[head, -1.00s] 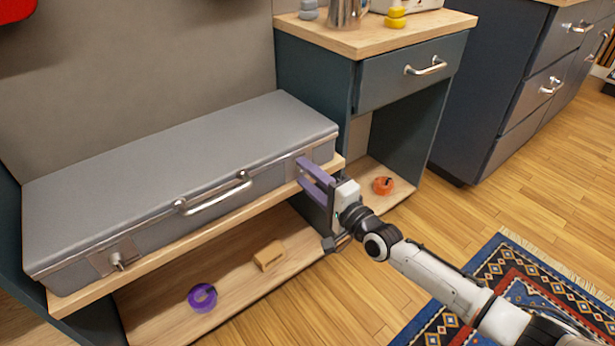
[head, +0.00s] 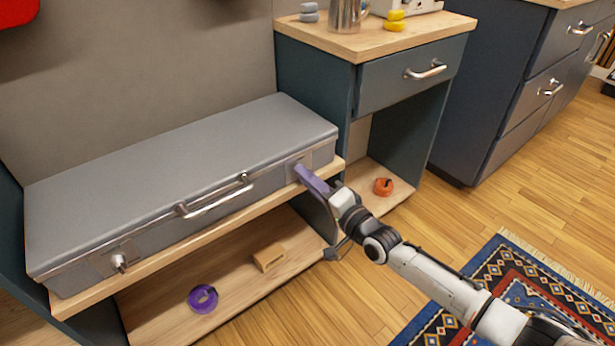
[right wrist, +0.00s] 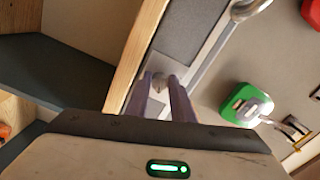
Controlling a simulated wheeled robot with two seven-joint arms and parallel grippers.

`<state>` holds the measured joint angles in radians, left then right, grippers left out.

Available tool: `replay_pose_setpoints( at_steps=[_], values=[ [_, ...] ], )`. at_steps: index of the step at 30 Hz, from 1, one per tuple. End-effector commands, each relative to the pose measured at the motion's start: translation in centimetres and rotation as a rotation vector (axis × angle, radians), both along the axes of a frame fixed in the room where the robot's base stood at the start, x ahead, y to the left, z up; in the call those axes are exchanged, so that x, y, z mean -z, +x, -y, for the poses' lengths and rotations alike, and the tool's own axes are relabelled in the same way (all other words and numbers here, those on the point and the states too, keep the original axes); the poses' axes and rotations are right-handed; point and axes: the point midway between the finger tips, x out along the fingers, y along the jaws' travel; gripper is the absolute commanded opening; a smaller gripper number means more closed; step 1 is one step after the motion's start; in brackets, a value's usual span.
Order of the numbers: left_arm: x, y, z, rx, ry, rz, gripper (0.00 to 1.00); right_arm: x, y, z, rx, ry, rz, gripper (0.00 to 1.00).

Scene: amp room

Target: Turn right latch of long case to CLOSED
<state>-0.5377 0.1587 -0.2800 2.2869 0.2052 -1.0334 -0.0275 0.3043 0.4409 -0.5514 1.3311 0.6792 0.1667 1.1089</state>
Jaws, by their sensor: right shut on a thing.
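The long grey case (head: 180,165) lies shut on a wooden shelf, with a silver handle (head: 215,196) on its front. Its left latch (head: 119,261) shows as a small silver knob on a plate. My right gripper (head: 300,172) is at the right latch on the case's front right, with its purple fingers pointing at the case. In the right wrist view the fingers (right wrist: 160,92) are shut on the right latch knob (right wrist: 162,80). The fingers hide most of the latch in the head view, so its setting cannot be read. My left gripper is out of view.
A purple tape roll (head: 203,298) and a tan block (head: 269,256) lie on the lower shelf. An orange roll (head: 383,187) sits on the low shelf under the drawer unit (head: 410,72). A patterned rug (head: 500,290) covers the floor at the lower right.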

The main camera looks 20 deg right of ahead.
Motion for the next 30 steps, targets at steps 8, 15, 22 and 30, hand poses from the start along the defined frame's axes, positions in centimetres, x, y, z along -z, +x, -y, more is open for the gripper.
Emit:
replay_pose_setpoints(
  at_steps=[8, 15, 22, 30],
  values=[
    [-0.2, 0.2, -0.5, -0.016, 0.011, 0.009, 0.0, 0.1, 0.0, 0.1, 0.001, -0.248, 0.088, 0.0],
    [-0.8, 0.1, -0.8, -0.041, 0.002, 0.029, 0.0, 0.1, 0.0, 0.2, 0.001, -0.464, 0.166, 0.0],
    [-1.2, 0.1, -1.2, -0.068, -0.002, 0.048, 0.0, 0.2, 0.0, 0.2, 0.001, -0.668, 0.241, 0.0],
    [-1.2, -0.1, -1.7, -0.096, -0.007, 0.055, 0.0, 0.3, 0.1, 0.3, 0.0, -0.899, 0.323, 0.0]
  ],
)
